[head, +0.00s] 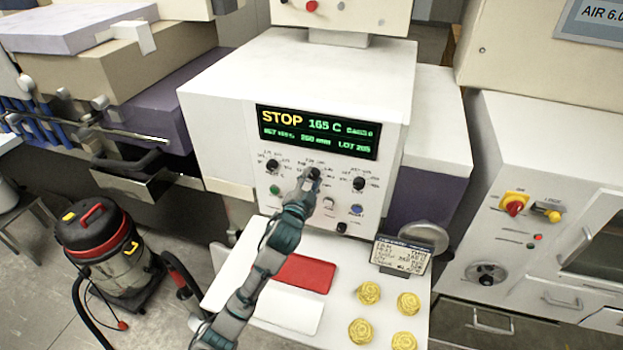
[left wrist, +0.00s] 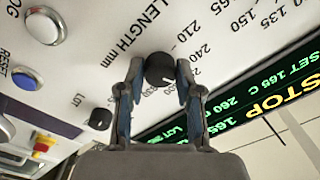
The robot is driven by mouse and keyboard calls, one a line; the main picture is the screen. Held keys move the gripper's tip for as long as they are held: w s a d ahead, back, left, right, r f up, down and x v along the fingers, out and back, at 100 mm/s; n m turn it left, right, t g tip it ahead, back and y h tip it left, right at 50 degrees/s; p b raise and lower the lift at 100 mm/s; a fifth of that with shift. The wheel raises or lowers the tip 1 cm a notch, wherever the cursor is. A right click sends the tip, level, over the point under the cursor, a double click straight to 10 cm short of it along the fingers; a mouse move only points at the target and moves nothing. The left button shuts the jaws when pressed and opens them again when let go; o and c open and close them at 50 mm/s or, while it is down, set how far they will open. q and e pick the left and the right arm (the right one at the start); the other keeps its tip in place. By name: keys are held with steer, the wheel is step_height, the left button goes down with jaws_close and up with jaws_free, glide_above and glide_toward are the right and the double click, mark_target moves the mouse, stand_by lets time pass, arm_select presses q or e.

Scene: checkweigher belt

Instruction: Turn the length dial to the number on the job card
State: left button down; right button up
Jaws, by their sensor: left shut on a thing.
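The length dial (left wrist: 160,70) is a black knob on the white panel, marked "LENGTH mm", with numbers such as 210 and 240 around it. My left gripper (left wrist: 157,75) is shut on this dial, one finger on each side. In the head view, my left gripper (head: 309,181) reaches up to the middle knob and partly covers it. The job card (head: 402,256) stands at the front right of the panel; its small print is too blurred to read surely. The display (head: 318,131) reads STOP, 165 C and what looks like 260 mm. My right gripper is out of view.
Black knobs sit left (head: 273,165) and right (head: 358,183) of the dial, with buttons below, including a blue one (head: 357,210). A red pad (head: 303,273) and several yellow rolls (head: 361,331) lie on the white shelf. A vacuum cleaner (head: 98,245) stands at left.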

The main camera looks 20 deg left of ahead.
arm_select(q)
steer(key=shift+f, duration=0.5)
steer(key=c, duration=0.8)
jaws_free()
steer(key=shift+o, duration=0.2)
steer(key=shift+w+r, duration=0.1)
steer(key=shift+r, duration=0.05)
steer(key=shift+a+r, duration=0.1)
steer(key=s, duration=1.2)
steer(key=shift+a, duration=0.2)
